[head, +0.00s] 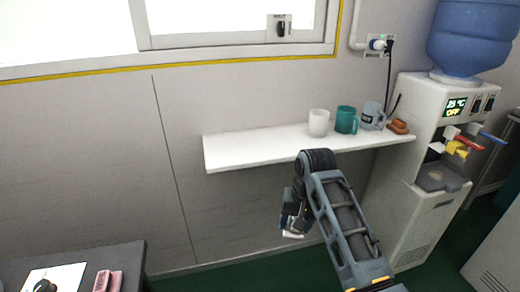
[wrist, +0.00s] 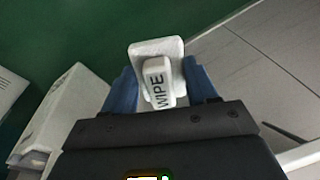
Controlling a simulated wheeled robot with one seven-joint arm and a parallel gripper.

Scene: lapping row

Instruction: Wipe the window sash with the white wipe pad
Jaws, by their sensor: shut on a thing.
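The white wipe pad (wrist: 157,50) shows in the wrist view, with "WIPE" lettered on its grip. My gripper (wrist: 160,90) is shut on that grip, a blue finger on each side. In the head view my gripper (head: 293,220) hangs below the front of the wall shelf, and the pad (head: 292,235) shows small at its lower end. The window sash (head: 220,40) is the pale frame along the top of the head view, with a dark latch (head: 281,28) at its right part. My gripper is well below the sash and apart from it.
A white wall shelf (head: 255,150) holds a white cup (head: 319,123), a teal mug (head: 346,120), a grey mug (head: 373,116) and a brown item (head: 398,126). A water dispenser (head: 415,150) stands at right. A dark table (head: 125,262) is at lower left.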

